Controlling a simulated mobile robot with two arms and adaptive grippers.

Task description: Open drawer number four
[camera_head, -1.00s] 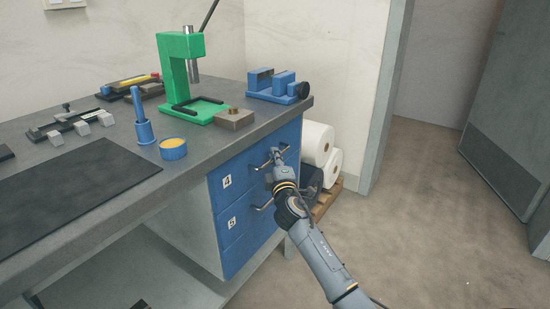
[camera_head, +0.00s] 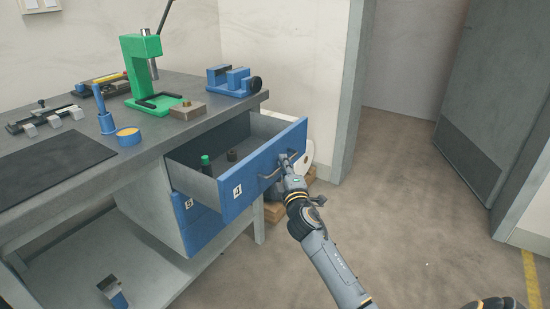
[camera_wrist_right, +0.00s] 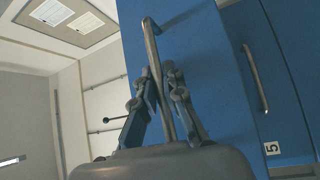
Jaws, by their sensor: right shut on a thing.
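The blue drawer number four (camera_head: 236,192) is pulled well out from under the bench, with its label 4 on the front. Inside it stand a dark green-topped bottle (camera_head: 206,165) and a small dark brown item (camera_head: 231,155). My right gripper (camera_head: 287,160) is at the drawer's handle (camera_head: 268,174). In the right wrist view its fingers (camera_wrist_right: 165,100) are on both sides of the metal handle bar (camera_wrist_right: 152,45), shut on it. My left gripper is not clearly in view; a dark part of mine is at the bottom right corner.
Drawer five (camera_head: 205,228) below is shut. The workbench (camera_head: 190,87) carries a green press (camera_head: 137,75), a blue vise (camera_head: 232,80) and a black mat (camera_head: 45,165). White rolls (camera_head: 302,152) stand behind the open drawer. The floor to the right is clear.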

